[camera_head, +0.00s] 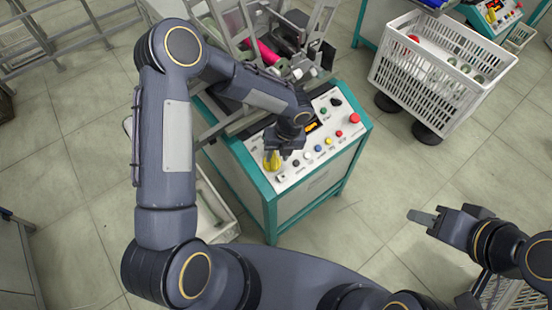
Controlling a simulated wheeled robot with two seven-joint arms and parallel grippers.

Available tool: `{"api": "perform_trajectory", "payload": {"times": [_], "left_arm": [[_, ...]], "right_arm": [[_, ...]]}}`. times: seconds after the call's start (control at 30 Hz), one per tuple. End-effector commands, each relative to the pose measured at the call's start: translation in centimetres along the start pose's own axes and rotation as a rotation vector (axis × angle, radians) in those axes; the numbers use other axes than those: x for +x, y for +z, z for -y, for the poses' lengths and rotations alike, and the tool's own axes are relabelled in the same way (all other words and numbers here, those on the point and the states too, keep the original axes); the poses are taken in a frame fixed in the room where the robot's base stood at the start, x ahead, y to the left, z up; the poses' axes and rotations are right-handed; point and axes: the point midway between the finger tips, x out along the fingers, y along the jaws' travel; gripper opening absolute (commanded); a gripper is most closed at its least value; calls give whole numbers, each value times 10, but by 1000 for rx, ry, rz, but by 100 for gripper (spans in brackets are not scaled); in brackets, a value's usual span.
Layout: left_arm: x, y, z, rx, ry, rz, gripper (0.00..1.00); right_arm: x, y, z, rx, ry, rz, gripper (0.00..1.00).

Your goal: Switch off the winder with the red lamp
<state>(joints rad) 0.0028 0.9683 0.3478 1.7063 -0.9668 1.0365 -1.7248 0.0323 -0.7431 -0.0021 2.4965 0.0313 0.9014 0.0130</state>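The nearest winder has a teal cabinet with a pale sloping control panel (322,156). On the panel are a large red button (354,118), a smaller red button (339,133), an amber display (311,126) and several coloured buttons. A yellow knob-like part (272,161) is at the panel's left end. My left gripper (278,152) is over that end, right by the yellow part; I cannot tell whether it touches it or how its fingers stand. My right gripper (412,216) hangs over bare floor at the right, away from the winder. I cannot make out a lit red lamp.
Behind the panel is the winder's metal frame with a pink bobbin (265,52). A white basket on dark wheels (436,85) stands at the upper right. Another teal machine (497,15) is beyond it. The floor in front of the winder is clear.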

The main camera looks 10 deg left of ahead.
Motion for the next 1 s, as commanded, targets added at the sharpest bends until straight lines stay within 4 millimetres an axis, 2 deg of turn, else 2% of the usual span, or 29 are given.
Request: {"api": "perform_trajectory", "payload": {"times": [0.1, 0.23, 0.4, 0.6, 0.67, 0.9, 1.0], "left_arm": [[21, -1, -1, 0, 2, -4, 38], [36, 0, 0, -3, 1, -2, 38], [44, 0, -1, -3, 0, -2, 38], [44, 0, -1, -4, 0, -1, 38], [44, 0, -1, -4, 0, -1, 33], [44, 0, -1, -4, 0, -1, 2], [44, 0, -1, -4, 0, -1, 0]], "right_arm": [[0, 0, 0, 0, 0, 0, 36], [0, 0, 0, 0, 0, 0, 36], [0, 0, 0, 0, 0, 0, 36], [0, 0, 0, 0, 0, 0, 36], [0, 0, 0, 0, 0, 0, 36], [0, 0, 0, 0, 0, 0, 36], [0, 0, 0, 0, 0, 0, 36]]}}
